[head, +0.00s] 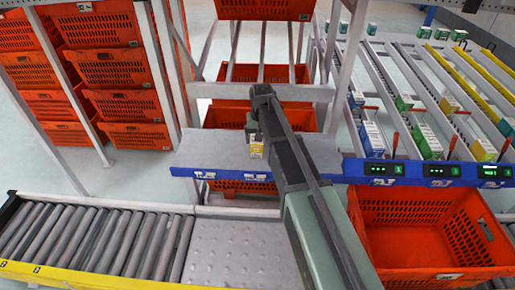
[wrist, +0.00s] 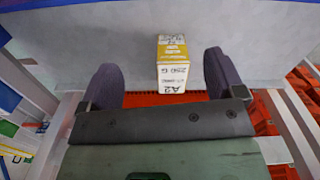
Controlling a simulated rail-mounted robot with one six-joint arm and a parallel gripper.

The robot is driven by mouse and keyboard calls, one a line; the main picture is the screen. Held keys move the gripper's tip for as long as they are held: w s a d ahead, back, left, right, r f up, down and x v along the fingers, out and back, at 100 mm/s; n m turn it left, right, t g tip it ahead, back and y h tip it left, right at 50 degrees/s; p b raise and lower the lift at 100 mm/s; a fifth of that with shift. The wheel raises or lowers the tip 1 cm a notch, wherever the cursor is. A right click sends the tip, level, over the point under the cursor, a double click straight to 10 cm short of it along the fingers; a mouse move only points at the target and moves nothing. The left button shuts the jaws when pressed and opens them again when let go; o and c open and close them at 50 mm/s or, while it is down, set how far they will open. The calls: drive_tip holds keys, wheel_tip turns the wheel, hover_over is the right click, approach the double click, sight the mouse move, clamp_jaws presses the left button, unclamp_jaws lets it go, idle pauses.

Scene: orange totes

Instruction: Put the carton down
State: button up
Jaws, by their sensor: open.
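The carton (head: 257,151) is a small yellow and white box, in the head view on the grey shelf, just below the end of my arm. In the wrist view the carton (wrist: 172,62) shows white and yellow faces with printed "A2" and "250 G", against the grey shelf surface (wrist: 80,35). My gripper (wrist: 160,80) is open, with one dark finger on each side of the carton and a clear gap to both. The gripper shows only partly in the head view (head: 254,128), where my arm covers part of the shelf.
Orange totes are stacked at left (head: 110,68), and another orange tote (head: 425,235) sits at front right. Sloped lanes at right hold cartons, including a blue one (head: 372,138). A roller conveyor (head: 95,235) lies at front left. The shelf is bare left of the carton (head: 212,150).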

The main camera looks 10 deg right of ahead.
drive_tip(key=m, duration=0.1)
approach(257, 143)
drive_tip(key=w, duration=0.1)
drive_tip(key=w+f, duration=0.1)
drive_tip(key=w, duration=0.1)
drive_tip(key=w+f, duration=0.1)
drive_tip(key=w, duration=0.1)
drive_tip(key=shift+d+f, duration=0.1)
drive_tip(key=shift+d, duration=0.2)
drive_tip(key=shift+s+m, duration=0.4)
drive_tip(key=shift+s+f, duration=0.1)
drive_tip(key=shift+s, duration=0.05)
wheel_tip(257, 143, down, 11)
drive_tip(key=b, duration=1.1)
drive_tip(key=shift+d, duration=0.15)
drive_tip(key=shift+r, duration=0.25)
drive_tip(key=c, duration=1.1)
